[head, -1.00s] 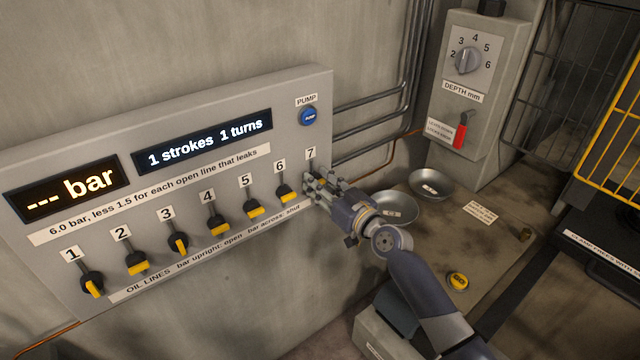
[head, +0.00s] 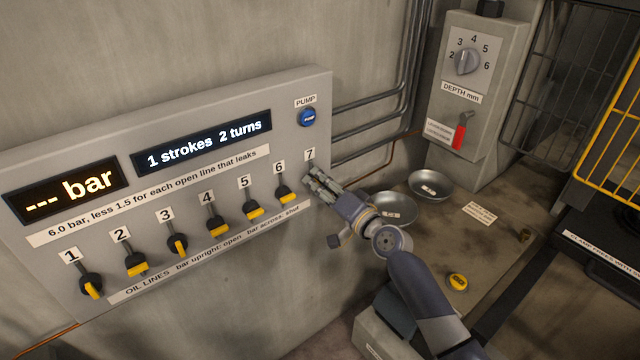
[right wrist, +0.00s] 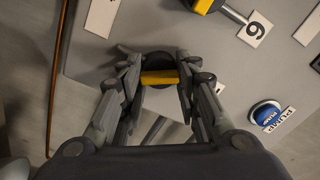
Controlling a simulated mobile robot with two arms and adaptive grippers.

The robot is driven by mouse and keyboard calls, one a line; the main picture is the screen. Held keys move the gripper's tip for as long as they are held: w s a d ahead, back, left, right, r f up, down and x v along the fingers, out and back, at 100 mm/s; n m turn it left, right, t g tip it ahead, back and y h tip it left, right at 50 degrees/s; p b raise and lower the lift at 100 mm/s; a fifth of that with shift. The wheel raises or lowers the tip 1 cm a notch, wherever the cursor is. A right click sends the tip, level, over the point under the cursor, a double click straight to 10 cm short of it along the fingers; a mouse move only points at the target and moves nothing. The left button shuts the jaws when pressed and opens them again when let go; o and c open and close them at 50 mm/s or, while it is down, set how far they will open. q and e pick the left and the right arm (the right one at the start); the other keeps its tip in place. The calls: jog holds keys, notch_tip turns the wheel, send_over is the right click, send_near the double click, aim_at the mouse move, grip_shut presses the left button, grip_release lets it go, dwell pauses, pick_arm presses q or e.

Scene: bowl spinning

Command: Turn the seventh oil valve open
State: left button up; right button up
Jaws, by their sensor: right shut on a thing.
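The seventh oil valve is at the right end of the panel, under the label 7 (head: 310,155). In the head view my right gripper (head: 312,178) covers it. In the right wrist view its yellow bar (right wrist: 160,77) sits between the two fingers on a dark round base. My right gripper (right wrist: 158,88) is shut on this bar. The bar points roughly towards its partly hidden label, so it looks about upright. The display (head: 203,143) reads "1 strokes 2 turns". The pressure display (head: 66,190) reads "--- bar". My left gripper is not in view.
Valve 6 (head: 285,196) is close to the left of my gripper, its bar across. The bars of valve 1 (head: 92,287) and valve 3 (head: 178,245) look nearly upright. The blue pump button (head: 307,117) is above. Metal bowls (head: 432,184) stand on the bench to the right.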

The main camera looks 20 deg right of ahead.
jog(key=m+p, duration=0.1)
jog(key=m, duration=0.5)
jog(key=shift+f, duration=0.1)
dwell(0.5)
jog(key=o, duration=1.1)
jog(key=shift+c, duration=0.2)
jog(key=v, duration=1.2)
